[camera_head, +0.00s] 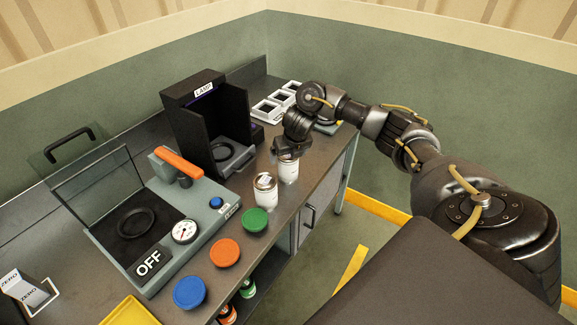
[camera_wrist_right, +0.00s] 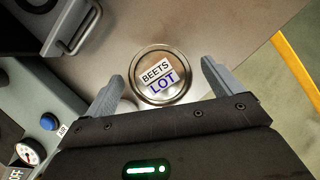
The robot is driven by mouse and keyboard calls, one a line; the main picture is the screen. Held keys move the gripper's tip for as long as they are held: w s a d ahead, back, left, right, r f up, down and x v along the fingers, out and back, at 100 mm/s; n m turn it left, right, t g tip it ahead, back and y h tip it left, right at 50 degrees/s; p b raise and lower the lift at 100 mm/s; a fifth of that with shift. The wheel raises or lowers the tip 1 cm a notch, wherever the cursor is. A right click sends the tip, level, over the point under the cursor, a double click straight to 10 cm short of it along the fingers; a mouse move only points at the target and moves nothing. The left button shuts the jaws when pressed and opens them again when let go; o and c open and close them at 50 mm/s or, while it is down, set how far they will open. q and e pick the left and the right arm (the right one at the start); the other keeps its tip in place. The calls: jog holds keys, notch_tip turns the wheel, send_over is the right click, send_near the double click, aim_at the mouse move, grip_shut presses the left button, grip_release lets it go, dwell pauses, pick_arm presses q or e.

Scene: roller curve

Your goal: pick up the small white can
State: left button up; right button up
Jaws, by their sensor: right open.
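Two white cans with metal tops stand upright on the grey bench in the head view. The nearer can (camera_head: 265,193) has a small label on its lid. The farther can (camera_head: 288,171) is partly covered at its top by my right gripper (camera_head: 291,150). In the right wrist view, a round metal lid (camera_wrist_right: 160,76) with a paper label reading "BEETS LOT" lies just ahead of and between the open fingers of my right gripper (camera_wrist_right: 164,88). I see no grip on it. My left gripper is not in view.
A grey press with a gauge (camera_head: 185,231) and an "OFF" sign stands left of the cans. A black lamp box (camera_head: 238,115) is behind. Green (camera_head: 254,219), orange (camera_head: 225,252) and blue (camera_head: 189,292) discs line the front edge. White trays (camera_head: 267,110) stand at the back.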

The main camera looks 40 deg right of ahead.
jog(key=x, duration=0.3)
jog(key=shift+w+r, duration=0.15)
jog(key=shift+c, duration=0.5)
jog(key=c, duration=0.7)
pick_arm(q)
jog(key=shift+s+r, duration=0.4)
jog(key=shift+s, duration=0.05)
pick_arm(e)
jog(key=shift+r, duration=0.1)
jog(key=c, duration=0.5)
jog(key=shift+r, duration=0.1)
jog(key=shift+c, duration=0.2)
